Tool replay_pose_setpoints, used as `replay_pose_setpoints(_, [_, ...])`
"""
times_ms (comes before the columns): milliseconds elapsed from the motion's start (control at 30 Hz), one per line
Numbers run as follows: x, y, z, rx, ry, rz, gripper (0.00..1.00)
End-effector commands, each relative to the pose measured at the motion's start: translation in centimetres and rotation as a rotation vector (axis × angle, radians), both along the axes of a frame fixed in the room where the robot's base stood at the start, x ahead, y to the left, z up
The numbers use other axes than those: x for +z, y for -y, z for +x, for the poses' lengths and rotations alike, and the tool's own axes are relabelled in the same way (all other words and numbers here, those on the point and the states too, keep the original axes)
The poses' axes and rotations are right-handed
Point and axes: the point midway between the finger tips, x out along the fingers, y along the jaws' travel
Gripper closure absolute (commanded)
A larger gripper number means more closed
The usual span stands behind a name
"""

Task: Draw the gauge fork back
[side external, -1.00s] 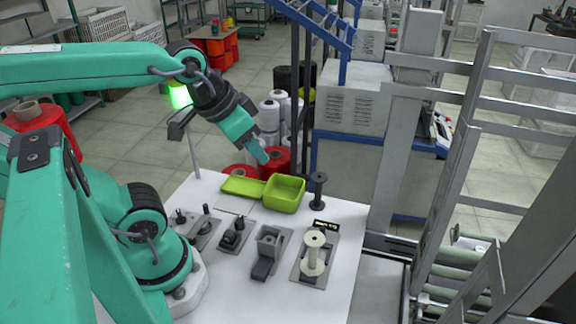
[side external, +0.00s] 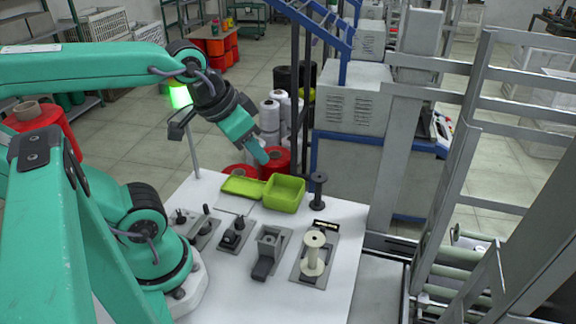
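A grey fixture (side external: 268,242) with a slotted upright part stands on the white table, with a dark block (side external: 262,269) at its front. It may be the gauge with its fork, but the fork is too small to make out surely. To its right a cream bobbin (side external: 315,240) stands upright on a grey plate (side external: 330,252). My gripper (side external: 263,158) hangs above the far side of the table, behind the green bins and well away from the fixtures. Its fingers are seen edge-on, so their opening does not show. Nothing is visible in it.
A green open bin (side external: 284,205) and a shallow green tray (side external: 242,187) lie at the table's back. A dark spool (side external: 318,190) stands right of them. Small lever fixtures (side external: 232,238) stand on the left. A small dark display (side external: 326,226) lies behind the bobbin. The front table (side external: 225,290) is clear.

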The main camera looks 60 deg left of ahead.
Motion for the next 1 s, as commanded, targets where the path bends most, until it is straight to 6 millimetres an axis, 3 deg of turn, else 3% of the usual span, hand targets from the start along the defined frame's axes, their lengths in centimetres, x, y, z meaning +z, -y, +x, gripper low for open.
replay_pose_setpoints(667, [0.0, 0.0, 0.2, -0.019, -0.005, 0.009, 0.71])
replay_pose_setpoints(1000, [-0.9, 0.6, 2.2, -0.293, -0.071, 0.132, 0.71])
